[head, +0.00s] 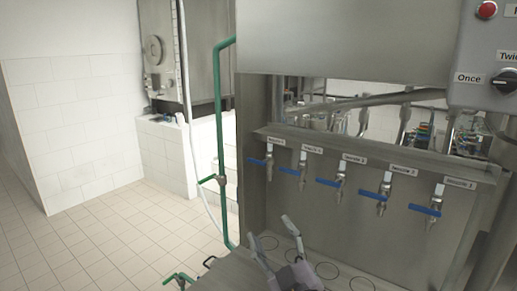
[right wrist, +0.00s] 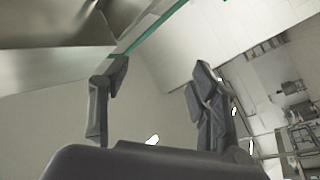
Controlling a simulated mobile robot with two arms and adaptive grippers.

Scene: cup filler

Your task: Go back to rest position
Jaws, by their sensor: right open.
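My right gripper (head: 272,232) shows at the bottom middle of the head view, in front of the steel filler machine (head: 330,220) and over its lower shelf. Its two fingers are spread apart with nothing between them. The lower part of the right arm is cut off by the head view's bottom edge. My left gripper is not in either view.
Several taps with blue handles (head: 340,184) line the machine's front. A green pipe (head: 219,110) runs up its left side. A control panel with a red button (head: 486,9) hangs at upper right. Tiled floor (head: 110,235) at left is clear.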

